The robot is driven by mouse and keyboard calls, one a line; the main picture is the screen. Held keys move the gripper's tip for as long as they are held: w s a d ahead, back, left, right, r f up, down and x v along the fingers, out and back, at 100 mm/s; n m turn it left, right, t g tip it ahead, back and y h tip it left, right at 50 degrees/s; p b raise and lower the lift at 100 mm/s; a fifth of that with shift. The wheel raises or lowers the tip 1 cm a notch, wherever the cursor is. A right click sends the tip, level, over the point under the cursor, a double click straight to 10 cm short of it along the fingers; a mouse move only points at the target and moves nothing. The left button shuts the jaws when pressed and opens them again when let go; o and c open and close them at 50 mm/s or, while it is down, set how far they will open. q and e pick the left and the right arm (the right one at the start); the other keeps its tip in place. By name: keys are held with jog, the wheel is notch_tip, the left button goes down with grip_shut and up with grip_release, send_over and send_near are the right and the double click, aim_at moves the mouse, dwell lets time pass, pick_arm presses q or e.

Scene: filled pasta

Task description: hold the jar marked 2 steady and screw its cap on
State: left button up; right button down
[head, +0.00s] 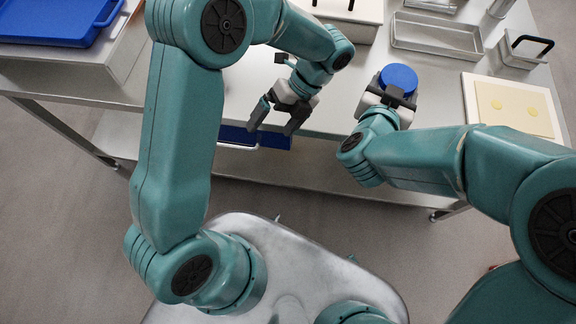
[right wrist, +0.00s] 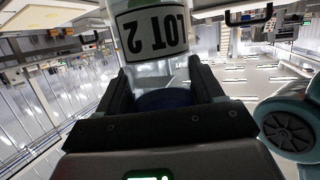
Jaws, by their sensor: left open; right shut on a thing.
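The jar marked 2 (right wrist: 155,38) shows in the right wrist view, its "LOT 2" label upside down in the picture, with clear glass beside the label. A blue cap (head: 398,77) shows from above at the top of the jar in the head view; its dark blue also shows between the fingers in the right wrist view (right wrist: 166,98). Whether its thread is engaged cannot be told. My right gripper (head: 386,98) is shut on the jar near the cap. My left gripper (head: 276,119) is open and empty, left of the jar near the table's front edge.
A metal tray (head: 437,50) and a board with yellow dough (head: 503,100) lie right of the jar. A black-handled metal box (head: 520,58) stands behind the board. A white box (head: 345,10) is at the back. A blue tray (head: 55,38) sits far left. The table between my grippers is clear.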

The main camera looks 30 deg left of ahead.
pick_arm(q)
jog(key=s+a+f+n+g, duration=0.1)
jog(key=s+f+n+g, duration=0.1)
jog(key=s+f, duration=0.3)
pick_arm(e)
jog(key=shift+s+r, duration=0.1)
jog(key=shift+s, duration=0.05)
jog(key=shift+w, duration=0.25)
jog(key=shift+s, duration=0.2)
jog(key=shift+w, duration=0.15)
pick_arm(q)
jog(key=s+d+f+n+t+h, duration=0.2)
jog(key=d+f+n+t+h, duration=0.2)
jog(key=n, duration=0.9)
jog(key=s+d+f+n+t+h, duration=0.2)
jog(key=d+f+n+t+h, duration=0.2)
jog(key=f+n, duration=0.6)
jog(key=d+n+t, duration=0.1)
jog(key=n, duration=0.2)
jog(key=shift+s+d+f+n, duration=0.15)
jog(key=shift+s+f+n, duration=0.15)
jog(key=shift+s, duration=0.05)
